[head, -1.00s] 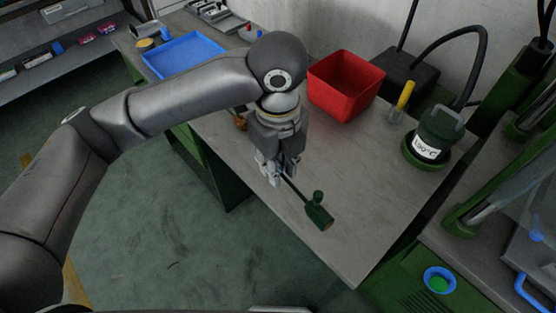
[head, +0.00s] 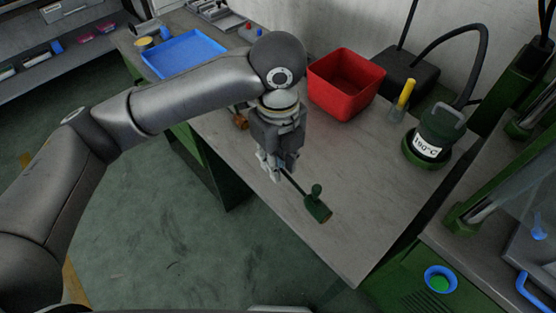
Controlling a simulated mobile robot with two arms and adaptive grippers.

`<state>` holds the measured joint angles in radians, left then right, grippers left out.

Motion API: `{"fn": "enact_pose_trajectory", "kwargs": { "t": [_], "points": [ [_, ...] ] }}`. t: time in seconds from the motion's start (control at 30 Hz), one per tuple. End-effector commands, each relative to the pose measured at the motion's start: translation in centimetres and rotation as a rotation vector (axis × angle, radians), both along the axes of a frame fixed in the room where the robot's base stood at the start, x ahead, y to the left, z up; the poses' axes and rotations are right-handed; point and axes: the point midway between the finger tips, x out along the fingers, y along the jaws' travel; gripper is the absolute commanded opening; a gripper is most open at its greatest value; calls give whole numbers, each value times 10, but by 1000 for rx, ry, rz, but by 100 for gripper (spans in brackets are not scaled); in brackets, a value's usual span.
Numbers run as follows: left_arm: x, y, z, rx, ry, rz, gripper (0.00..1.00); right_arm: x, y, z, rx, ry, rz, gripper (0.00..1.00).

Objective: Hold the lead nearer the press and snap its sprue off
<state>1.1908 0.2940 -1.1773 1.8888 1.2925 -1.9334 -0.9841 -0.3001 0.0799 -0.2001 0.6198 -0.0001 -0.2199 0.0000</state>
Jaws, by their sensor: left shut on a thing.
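My left gripper (head: 270,170) points down over the workbench and is shut on the dark cable of a lead. The lead's moulded dark green socket (head: 318,208) sticks out to the lower right of the fingers, with a brownish end face. The sprue (head: 316,190), a small green knob on a stub, stands up from the socket and is still joined to it. The socket looks slightly above the bench top, but the gap is hard to judge. The cable beyond the fingers is hidden by the gripper. My right gripper is out of view.
The grey workbench (head: 370,200) is clear around the socket. A red bin (head: 345,84) stands behind, with a yellow-handled tool (head: 405,97) and a green 190°C pot (head: 432,135) to its right. A brownish piece (head: 240,122) lies left of the gripper. The press (head: 485,190) is at right.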

Motion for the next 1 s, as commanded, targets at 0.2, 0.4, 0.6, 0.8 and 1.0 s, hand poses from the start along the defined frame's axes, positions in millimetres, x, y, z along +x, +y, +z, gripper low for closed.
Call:
{"fn": "enact_pose_trajectory", "kwargs": {
  "t": [0.2, 0.4, 0.6, 0.8, 1.0],
  "points": [
    [8, 1, -8, 2, 1, 1, 0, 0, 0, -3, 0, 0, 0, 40],
    [16, 1, -15, -1, 1, 1, 0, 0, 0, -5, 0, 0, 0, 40],
    [23, 1, -21, 0, 0, 2, 0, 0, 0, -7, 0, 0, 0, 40],
    [30, 1, -28, 0, 1, 1, 0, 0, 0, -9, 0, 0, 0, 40],
    [38, 1, -35, 0, 0, 1, 0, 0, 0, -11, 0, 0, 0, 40]
  ]
}}
